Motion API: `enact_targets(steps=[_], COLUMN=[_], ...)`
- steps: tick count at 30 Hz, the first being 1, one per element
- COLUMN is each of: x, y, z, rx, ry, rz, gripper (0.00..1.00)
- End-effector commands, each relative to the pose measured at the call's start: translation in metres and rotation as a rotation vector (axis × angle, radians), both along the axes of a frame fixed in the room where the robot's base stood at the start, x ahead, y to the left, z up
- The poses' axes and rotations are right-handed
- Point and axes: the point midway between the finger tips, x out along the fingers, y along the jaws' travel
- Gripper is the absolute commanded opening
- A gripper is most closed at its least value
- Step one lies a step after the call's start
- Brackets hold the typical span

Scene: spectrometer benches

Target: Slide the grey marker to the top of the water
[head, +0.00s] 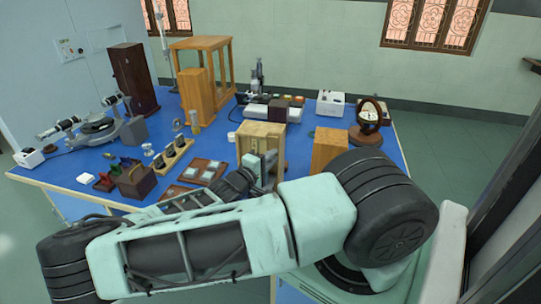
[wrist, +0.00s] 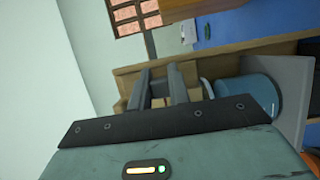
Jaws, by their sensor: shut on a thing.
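In the wrist view, my gripper (wrist: 160,74) has its two dark fingers close together at a wooden frame (wrist: 125,76), with a narrow tan patch showing between them. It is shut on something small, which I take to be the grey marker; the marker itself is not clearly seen. A blue round vessel (wrist: 258,92), perhaps the water, lies to the right of the fingers, against a grey panel (wrist: 290,75). In the head view, my gripper (head: 254,163) is at the front of the open wooden box (head: 263,129), partly hidden by my arm. The marker cannot be made out there.
The blue bench (head: 222,130) is crowded. A wooden block (head: 330,148) stands right of the open box, and a round dial (head: 369,113) stands beyond it. Left of my gripper are a board with pale squares (head: 203,170) and a brown block (head: 136,181).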

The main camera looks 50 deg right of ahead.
Motion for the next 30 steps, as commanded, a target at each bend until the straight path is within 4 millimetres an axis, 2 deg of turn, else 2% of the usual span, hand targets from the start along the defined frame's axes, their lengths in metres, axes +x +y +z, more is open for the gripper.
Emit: enact_targets(steps=[1,3,12,13,15,25,30], x=[0.001,0.001,0.001,0.001,0.001,0.001,0.002], y=[0.0,0.0,0.001,0.001,0.001,0.002,0.022], z=[-0.011,-0.015,-0.014,-0.014,-0.014,-0.014,-0.017], rx=[0.0,0.001,0.002,0.002,0.002,0.002,0.004], ry=[0.001,0.0,0.001,0.001,0.001,0.0,-0.002], rz=[0.003,0.003,0.003,0.003,0.003,0.002,0.004], gripper=[0.0,0.0,0.0,0.21,0.4,0.4,0.4])
